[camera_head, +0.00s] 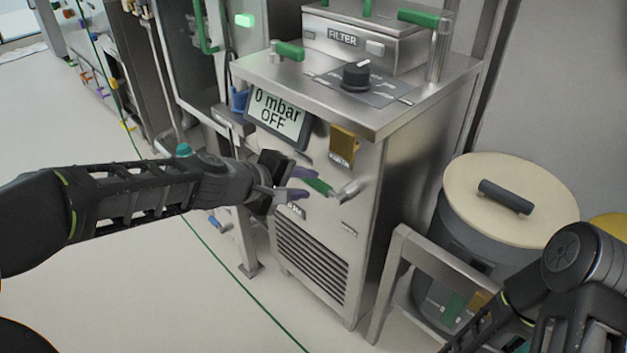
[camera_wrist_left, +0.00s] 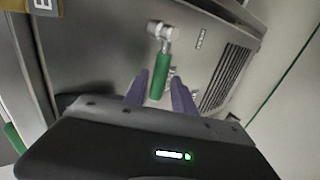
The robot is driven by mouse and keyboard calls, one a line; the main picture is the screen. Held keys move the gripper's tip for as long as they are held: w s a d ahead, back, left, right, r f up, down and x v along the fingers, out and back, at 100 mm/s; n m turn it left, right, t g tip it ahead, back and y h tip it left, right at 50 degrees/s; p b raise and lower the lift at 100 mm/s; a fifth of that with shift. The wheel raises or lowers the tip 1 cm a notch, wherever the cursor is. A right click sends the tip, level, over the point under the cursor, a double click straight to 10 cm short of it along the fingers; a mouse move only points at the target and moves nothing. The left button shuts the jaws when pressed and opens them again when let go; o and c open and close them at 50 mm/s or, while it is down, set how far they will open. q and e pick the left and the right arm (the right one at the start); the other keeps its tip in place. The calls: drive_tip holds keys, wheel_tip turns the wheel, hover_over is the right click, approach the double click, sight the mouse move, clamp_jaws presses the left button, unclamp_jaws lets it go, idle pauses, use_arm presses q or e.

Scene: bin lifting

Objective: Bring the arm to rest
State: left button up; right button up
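My left arm reaches in from the left in the head view. Its gripper (camera_head: 304,183) has purple fingers and is open in front of the steel cabinet (camera_head: 372,215). A green-handled valve (camera_head: 319,186) on the cabinet front lies right at the fingertips. In the left wrist view the fingers (camera_wrist_left: 160,76) stand apart, with the green handle (camera_wrist_left: 159,80) showing between them and a gap on each side. I cannot tell how deep the handle sits between them. My right arm shows at the lower right of the head view; its gripper is out of sight.
The cabinet has a display (camera_head: 278,116) reading "0 mbar OFF" and a black knob (camera_head: 356,75) on top. A filter box (camera_head: 362,42) stands on it. A lidded drum (camera_head: 508,200) and a metal frame (camera_head: 440,256) stand to the right. The floor at the lower left is clear.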

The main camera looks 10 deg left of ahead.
use_arm(q)
drive_tip(key=v, duration=0.2)
drive_tip(key=shift+s+a+r, duration=0.15)
drive_tip(key=shift+s+a, duration=0.05)
